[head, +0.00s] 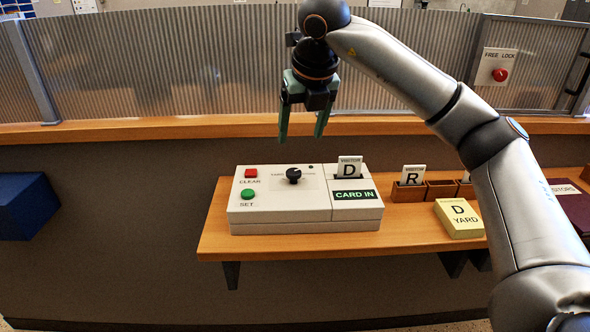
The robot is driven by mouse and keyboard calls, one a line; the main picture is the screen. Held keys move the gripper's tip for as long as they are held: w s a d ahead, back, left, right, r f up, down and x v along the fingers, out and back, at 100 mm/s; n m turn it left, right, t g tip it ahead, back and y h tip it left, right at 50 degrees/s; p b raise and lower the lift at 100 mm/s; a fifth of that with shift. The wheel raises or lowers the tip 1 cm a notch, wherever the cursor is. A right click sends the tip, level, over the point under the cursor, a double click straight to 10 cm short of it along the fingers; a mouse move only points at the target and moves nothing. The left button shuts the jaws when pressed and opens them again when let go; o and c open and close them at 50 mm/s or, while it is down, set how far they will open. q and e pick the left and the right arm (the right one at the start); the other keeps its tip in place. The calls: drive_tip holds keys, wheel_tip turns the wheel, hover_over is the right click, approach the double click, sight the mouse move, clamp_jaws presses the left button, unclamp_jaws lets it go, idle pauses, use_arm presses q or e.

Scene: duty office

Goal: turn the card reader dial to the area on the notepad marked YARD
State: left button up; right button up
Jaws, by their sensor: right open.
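The card reader (278,213) is a white box on a wooden shelf. Its black dial (293,176) sits in the middle of the top; the labels around it are too small to read. A visitor card marked D (349,167) stands in the slot, above a green CARD IN sign (354,196). A yellow notepad (460,217) to the right reads D and YARD. My right gripper (302,138) points down with its fingers apart, empty, above the dial and clear of it. My left gripper is not in view.
A red CLEAR button (251,173) and a green SET button (248,194) are left of the dial. A card marked R (412,175) stands in a wooden holder (408,192). A corrugated screen (180,65) rises behind, with a FREE LOCK button (500,75).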

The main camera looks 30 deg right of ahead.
sight(294, 171)
drive_tip(key=x, duration=1.2)
drive_tip(key=shift+w+d+f, duration=0.1)
drive_tip(key=shift+d, duration=0.05)
drive_tip(key=shift+c, duration=0.3)
clamp_jaws()
